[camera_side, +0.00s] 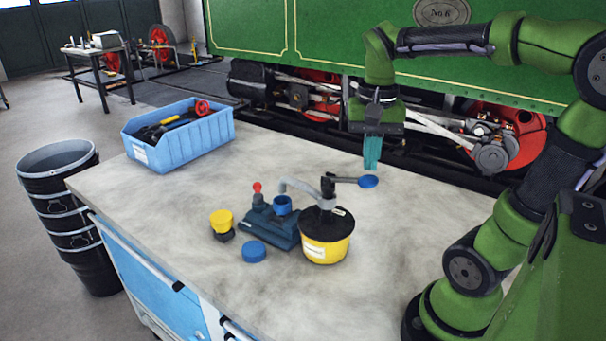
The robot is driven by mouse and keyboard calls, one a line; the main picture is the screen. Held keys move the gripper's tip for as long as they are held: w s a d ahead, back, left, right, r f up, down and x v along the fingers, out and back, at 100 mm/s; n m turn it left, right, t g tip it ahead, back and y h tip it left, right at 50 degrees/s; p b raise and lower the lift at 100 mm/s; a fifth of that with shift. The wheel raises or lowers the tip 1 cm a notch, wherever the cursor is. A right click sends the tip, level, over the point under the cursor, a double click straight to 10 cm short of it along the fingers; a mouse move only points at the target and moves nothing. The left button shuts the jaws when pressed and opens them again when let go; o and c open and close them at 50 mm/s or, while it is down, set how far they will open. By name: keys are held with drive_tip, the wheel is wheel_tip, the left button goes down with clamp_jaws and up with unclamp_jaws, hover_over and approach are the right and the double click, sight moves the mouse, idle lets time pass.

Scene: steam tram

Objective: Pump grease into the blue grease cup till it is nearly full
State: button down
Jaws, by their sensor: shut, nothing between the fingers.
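The blue grease cup (282,204) stands open at the top on a dark blue block (270,228) on the workbench. Its inside is too small to tell how much grease it holds. A yellow grease pail (326,248) with a black lid stands to its right. The grey spout (299,187) of the pail's pump reaches left over the blue cup. The pump's dark lever (345,180) points right and ends in a blue round pad (368,182). My gripper (372,167) is shut, pointing down just above this pad. I cannot tell whether they touch.
A blue round cap (254,251) lies in front of the block. A yellow-topped cup (221,220) stands left, and a red-knobbed part (257,188) rises behind. A blue tool bin (180,142) sits at the back left. The bench (410,215) is clear right of the pail.

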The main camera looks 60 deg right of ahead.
sight(369, 176)
drive_tip(key=shift+f, duration=0.25)
drive_tip(key=shift+f, duration=3.05)
drive_tip(key=shift+r, duration=3.35)
wheel_tip(369, 176, up, 6)
drive_tip(key=shift+f, duration=3.05)
drive_tip(key=shift+f, duration=0.1)
